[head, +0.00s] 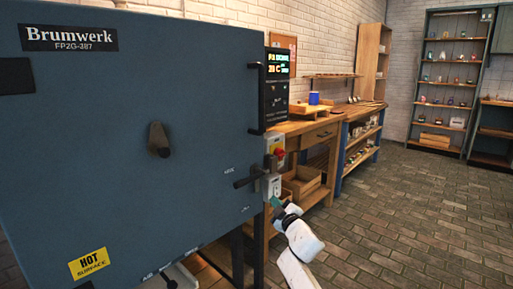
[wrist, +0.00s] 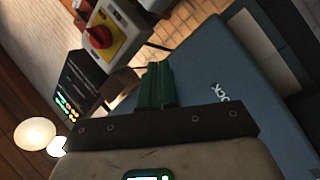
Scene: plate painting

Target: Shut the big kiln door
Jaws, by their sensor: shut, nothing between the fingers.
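The big kiln door (head: 110,130) is a large blue-grey panel filling the left of the head view, with a Brumwerk plate and a yellow hot-surface label. A dark latch handle (head: 250,178) sits at its right edge, and a vertical bar handle (head: 257,98) is higher up. Whether a gap remains behind the edge cannot be told. My gripper (head: 276,203) is just below and right of the latch. In the wrist view its green fingers (wrist: 157,86) are together and empty, in front of the door's blue face (wrist: 220,110), which carries lettering. Contact cannot be made out.
The kiln's display (head: 280,65) and a red knob (head: 279,152) on a yellow plate are right of the door; the knob also shows in the wrist view (wrist: 100,36). A wooden workbench (head: 315,125) runs along the wall. The brick floor (head: 410,215) at right is clear.

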